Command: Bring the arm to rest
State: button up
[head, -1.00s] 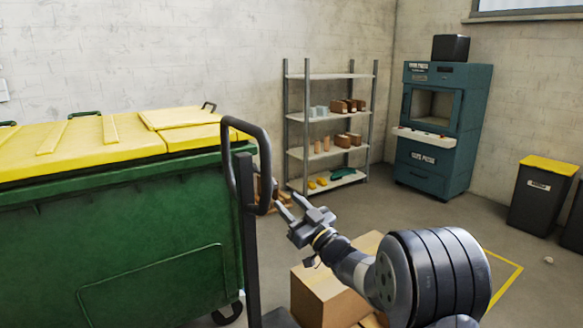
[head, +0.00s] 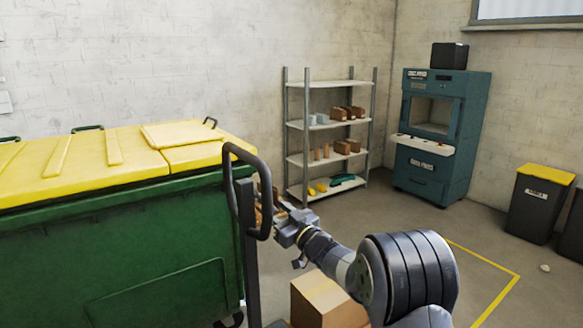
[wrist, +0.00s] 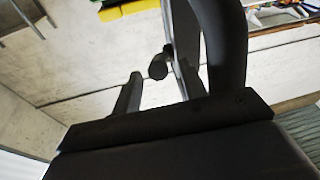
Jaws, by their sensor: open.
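My gripper (head: 277,207) is at the end of my arm, which reaches in from the lower right in the head view. Its fingertips lie right beside the black loop handle (head: 264,190) on a dark upright post, partly hidden by it. In the wrist view my gripper (wrist: 158,90) has its two fingers apart with nothing held between them. The dark handle (wrist: 226,45) passes close on the right side there. Whether it touches a finger I cannot tell.
A green dumpster (head: 150,245) with a yellow lid stands left. A cardboard box (head: 318,302) is below my arm. A shelf rack (head: 330,118), a teal press machine (head: 432,172) and a dark bin (head: 535,208) stand behind.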

jog(key=shift+s+d+r+g+h+p, duration=0.1)
jog(key=shift+r+g+h+p, duration=0.5)
jog(key=shift+p, duration=1.55)
jog(key=r+p, duration=0.1)
jog(key=p, duration=0.1)
jog(key=shift+p, duration=0.3)
jog(key=shift+s+r+g+p, duration=0.1)
jog(key=shift+g+p, duration=0.2)
jog(key=shift+p, duration=0.6)
